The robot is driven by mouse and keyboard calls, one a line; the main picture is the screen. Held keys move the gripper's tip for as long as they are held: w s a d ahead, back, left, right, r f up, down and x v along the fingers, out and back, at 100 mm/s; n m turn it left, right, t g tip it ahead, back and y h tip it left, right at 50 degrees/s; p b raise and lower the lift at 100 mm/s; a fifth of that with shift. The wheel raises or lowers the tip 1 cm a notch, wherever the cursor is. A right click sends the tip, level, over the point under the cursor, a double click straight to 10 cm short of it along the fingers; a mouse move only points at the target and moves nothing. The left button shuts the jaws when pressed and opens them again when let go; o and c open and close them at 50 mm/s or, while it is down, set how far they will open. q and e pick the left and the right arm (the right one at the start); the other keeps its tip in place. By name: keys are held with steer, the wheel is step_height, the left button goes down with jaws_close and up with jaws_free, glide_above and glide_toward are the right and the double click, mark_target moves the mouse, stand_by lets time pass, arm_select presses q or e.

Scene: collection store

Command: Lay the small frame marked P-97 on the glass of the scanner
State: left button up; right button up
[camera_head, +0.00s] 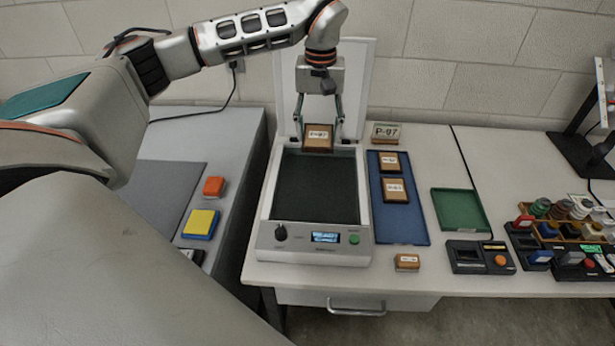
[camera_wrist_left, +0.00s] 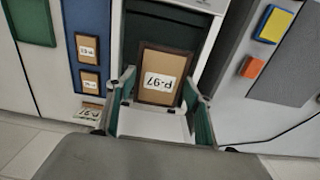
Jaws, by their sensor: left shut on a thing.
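My left gripper (camera_head: 319,128) is shut on a small brown wooden frame (camera_head: 318,144) at the far end of the scanner. The frame also shows in the left wrist view (camera_wrist_left: 161,66) between the two fingers, its white label reading P-97. The scanner (camera_head: 265,243) has its lid (camera_head: 289,85) standing open behind the gripper. Its dark glass (camera_head: 314,195) is bare in front of the frame. I cannot tell whether the frame touches the glass. My right gripper is not in view.
Right of the scanner, a blue tray (camera_head: 402,228) holds two similar frames (camera_head: 389,163) (camera_head: 396,196). A card marked P-97 (camera_head: 385,132) stands behind it. A small wooden block (camera_head: 407,262) and a green tray (camera_head: 460,209) are nearby. Red (camera_head: 214,186) and yellow (camera_head: 201,222) blocks lie left.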

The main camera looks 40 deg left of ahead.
mark_target(317, 190)
arm_select(q)
step_height(317, 190, down, 18)
steer(key=shift+r+b, duration=0.1)
steer(key=shift+b, duration=0.25)
steer(key=o, duration=1.1)
step_height(317, 190, up, 12)
stand_by(0.6)
